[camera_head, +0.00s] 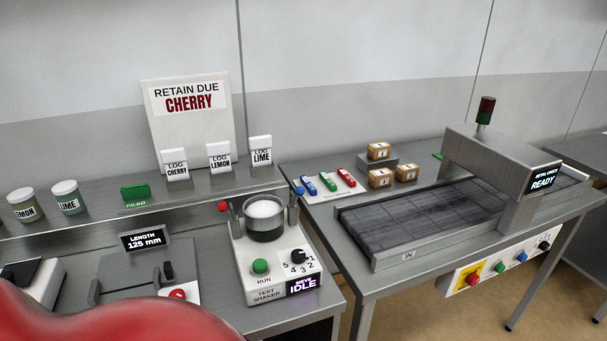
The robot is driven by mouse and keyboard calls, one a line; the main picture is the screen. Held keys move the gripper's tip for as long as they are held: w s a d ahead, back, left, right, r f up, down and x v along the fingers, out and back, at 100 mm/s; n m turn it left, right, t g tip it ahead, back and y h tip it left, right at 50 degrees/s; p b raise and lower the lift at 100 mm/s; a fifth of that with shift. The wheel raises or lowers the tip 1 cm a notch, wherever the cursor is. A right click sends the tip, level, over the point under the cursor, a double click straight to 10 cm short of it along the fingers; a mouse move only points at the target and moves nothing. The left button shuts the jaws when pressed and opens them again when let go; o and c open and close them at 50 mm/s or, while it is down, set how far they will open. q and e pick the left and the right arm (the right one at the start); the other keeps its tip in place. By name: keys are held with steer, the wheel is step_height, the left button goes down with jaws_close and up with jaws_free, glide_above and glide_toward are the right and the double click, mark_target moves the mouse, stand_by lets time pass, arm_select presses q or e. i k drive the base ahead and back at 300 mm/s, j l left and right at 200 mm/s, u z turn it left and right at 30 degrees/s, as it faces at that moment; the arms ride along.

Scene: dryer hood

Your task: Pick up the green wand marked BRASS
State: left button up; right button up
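A green wand (327,182) lies on a white tray (345,194) at the left end of the right-hand table. It lies between a blue wand (308,186) and a red wand (346,177). The markings on the wands are too small to read, so I cannot tell that the green one says BRASS. Neither of my grippers is in view. Nothing touches the green wand.
A metal detector with a dark conveyor belt (425,217) stands right of the tray. Small brown boxes (380,179) sit behind the belt. A test shaker (275,264) stands on the left bench. A large red rounded shape covers the bottom left.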

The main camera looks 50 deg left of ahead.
mark_target(332, 187)
steer(key=u, duration=0.4)
steer(key=l+u, duration=0.1)
steer(key=u, duration=0.75)
steer(key=l+u, duration=0.1)
steer(key=u, duration=0.3)
steer(key=k, duration=0.05)
